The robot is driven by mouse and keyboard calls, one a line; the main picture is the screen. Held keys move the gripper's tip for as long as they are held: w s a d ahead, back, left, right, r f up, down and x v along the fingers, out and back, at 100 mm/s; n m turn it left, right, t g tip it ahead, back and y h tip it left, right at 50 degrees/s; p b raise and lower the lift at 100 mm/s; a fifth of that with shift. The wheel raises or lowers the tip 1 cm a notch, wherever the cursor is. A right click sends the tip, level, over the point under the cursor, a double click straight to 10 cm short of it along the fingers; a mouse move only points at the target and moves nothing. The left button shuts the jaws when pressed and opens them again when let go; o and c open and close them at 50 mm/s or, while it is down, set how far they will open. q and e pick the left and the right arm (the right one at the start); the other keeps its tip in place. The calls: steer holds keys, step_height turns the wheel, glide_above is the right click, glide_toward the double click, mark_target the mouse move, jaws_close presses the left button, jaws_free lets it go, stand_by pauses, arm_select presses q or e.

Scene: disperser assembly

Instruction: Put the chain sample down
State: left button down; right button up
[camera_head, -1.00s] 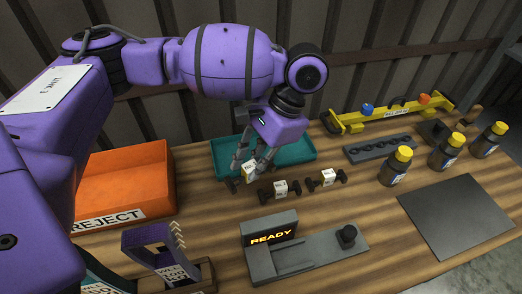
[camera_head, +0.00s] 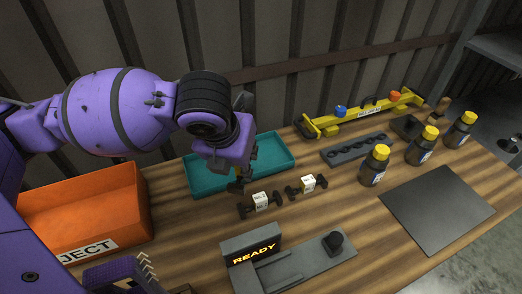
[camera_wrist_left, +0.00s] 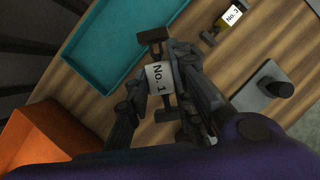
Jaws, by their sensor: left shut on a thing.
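My left gripper (camera_head: 242,178) is low at the front edge of the teal tray (camera_head: 278,150). In the left wrist view, my left gripper (camera_wrist_left: 158,86) is shut on a dark dumbbell-shaped chain sample (camera_wrist_left: 159,77) with a white "No. 1" label. The sample is beside the tray rim, over the wood; I cannot tell whether it touches the table. The third shows "No. 3" in the wrist view (camera_wrist_left: 233,16). My right gripper is out of view.
An orange reject bin (camera_head: 125,205) stands at the left. A grey fixture (camera_head: 318,262) with a lit "READY" sign is in front. A slotted grey block (camera_head: 356,148), several yellow-capped bottles (camera_head: 374,168), a yellow bar (camera_head: 360,114) and a dark mat (camera_head: 437,210) are at the right.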

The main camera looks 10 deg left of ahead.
arm_select(q)
steer(key=shift+w+r+m, duration=0.1)
steer(key=shift+m, duration=0.7)
steer(key=shift+w+a+h, duration=0.25)
steer(key=shift+h, duration=0.05)
steer(key=w+a+f, duration=0.2)
steer(key=a, duration=0.1)
steer(key=w+a+f, duration=0.5)
steer(key=a+f, duration=0.1)
steer(key=shift+w+a+f, duration=0.4)
steer(key=shift+a+f, duration=0.1)
steer(key=shift+f, duration=0.1)
steer(key=f, duration=0.3)
steer(key=shift+w+a+f+b, duration=0.2)
steer(key=shift+f+b, duration=0.1)
steer(key=shift+f, duration=0.05)
steer(key=c, duration=1.5)
jaws_free()
steer(key=shift+c, duration=0.2)
